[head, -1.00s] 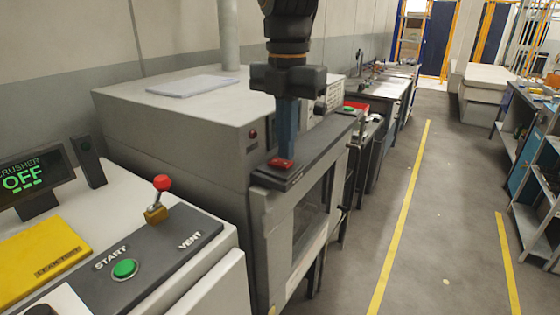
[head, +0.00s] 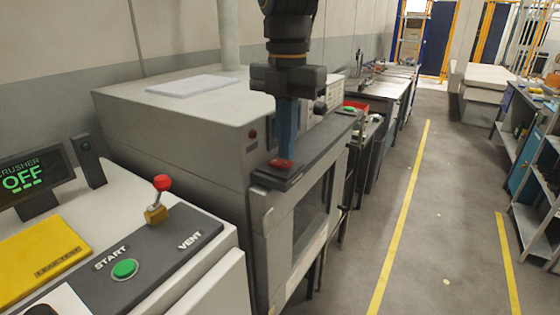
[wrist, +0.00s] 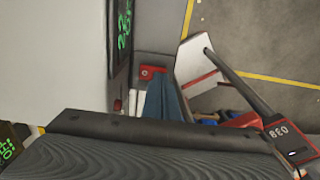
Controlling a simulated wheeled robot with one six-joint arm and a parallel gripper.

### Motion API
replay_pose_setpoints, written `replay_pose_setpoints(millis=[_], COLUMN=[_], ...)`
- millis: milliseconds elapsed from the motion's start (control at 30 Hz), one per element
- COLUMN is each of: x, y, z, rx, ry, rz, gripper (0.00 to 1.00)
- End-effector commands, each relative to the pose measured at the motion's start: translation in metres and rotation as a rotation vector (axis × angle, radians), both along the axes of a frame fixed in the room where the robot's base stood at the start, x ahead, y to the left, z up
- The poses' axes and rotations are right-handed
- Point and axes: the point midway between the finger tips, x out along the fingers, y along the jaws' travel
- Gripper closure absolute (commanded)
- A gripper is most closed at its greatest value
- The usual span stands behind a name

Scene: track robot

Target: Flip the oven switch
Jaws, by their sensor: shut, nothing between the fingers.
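The oven is the grey cabinet (head: 185,115) with a glass door in its front, seen in the head view. A red rocker switch (head: 280,163) sits on the dark ledge at the oven's front; it also shows in the wrist view (wrist: 152,72). My gripper (head: 285,153) points straight down with its blue fingers shut and empty. Its fingertips are right at the switch, partly hiding it in the head view. I cannot tell whether they touch it. In the wrist view the blue fingers (wrist: 162,98) end beside the switch.
At the left is a crusher console with an OFF display (head: 25,178), a red-knobbed lever (head: 160,190) and a green START button (head: 125,269). A red bin (head: 355,106) lies beyond the oven. The aisle floor (head: 440,210) at the right is clear.

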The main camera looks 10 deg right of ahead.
Motion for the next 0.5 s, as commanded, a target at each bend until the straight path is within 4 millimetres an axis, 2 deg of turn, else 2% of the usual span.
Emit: replay_pose_setpoints(millis=[500], x=[0.0], y=[0.0], z=[-0.0072], rx=[0.0], ry=[0.0], rz=[0.0], gripper=[1.0])
